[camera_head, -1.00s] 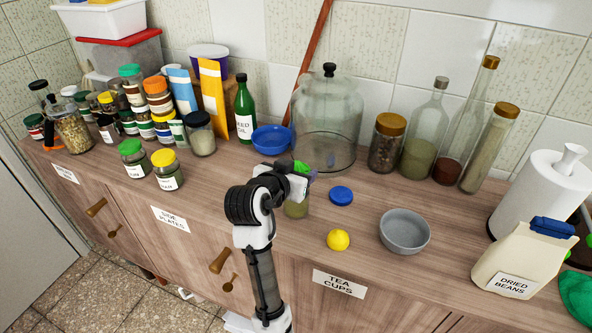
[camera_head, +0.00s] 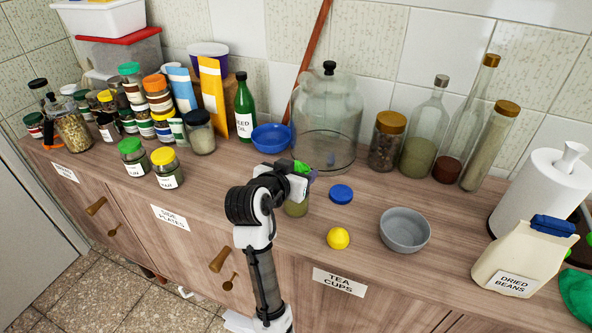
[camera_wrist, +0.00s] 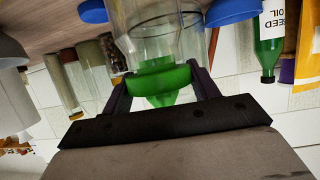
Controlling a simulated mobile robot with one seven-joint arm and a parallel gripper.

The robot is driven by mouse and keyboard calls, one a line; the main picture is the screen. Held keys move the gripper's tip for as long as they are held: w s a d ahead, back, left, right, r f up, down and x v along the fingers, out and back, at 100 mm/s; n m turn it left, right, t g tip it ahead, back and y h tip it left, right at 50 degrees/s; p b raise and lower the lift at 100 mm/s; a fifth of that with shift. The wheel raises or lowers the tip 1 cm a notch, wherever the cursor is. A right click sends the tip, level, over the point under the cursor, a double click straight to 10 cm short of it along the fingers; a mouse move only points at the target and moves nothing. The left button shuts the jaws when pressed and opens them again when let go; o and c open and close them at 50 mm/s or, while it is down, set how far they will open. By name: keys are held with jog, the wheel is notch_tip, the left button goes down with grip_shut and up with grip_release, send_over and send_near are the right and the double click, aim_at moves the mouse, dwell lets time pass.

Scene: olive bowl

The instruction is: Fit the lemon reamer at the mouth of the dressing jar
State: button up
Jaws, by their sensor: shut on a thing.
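The green lemon reamer (camera_wrist: 162,82) sits between the two fingers of my gripper (camera_wrist: 160,88) in the wrist view, its cone toward the camera. A bit of the reamer (camera_head: 302,166) shows beside my gripper (camera_head: 298,173) in the head view. My gripper is shut on it. The dressing jar (camera_head: 296,209), small clear glass with greenish contents, stands directly below my gripper. In the wrist view the jar (camera_wrist: 146,32) lies right beyond the reamer, at its rim. I cannot tell whether the reamer is seated on the mouth or just above it.
A blue lid (camera_head: 341,195), a lemon (camera_head: 338,239) and a grey bowl (camera_head: 405,231) lie to the right. A blue bowl (camera_head: 271,138) and a large glass jar (camera_head: 328,120) stand close behind. Jars crowd the left. The counter front left of the gripper is clear.

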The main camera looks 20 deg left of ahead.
jog(key=shift+f+b, duration=0.6)
jog(key=shift+f, duration=0.3)
jog(key=o, duration=1.1)
jog(key=shift+c, duration=0.2)
jog(key=d+b+v, duration=0.1)
jog(key=b+v, duration=0.1)
jog(key=v, duration=1.1)
jog(key=shift+s+a, duration=0.45)
jog(key=shift+a, duration=0.05)
jog(key=shift+r, duration=0.15)
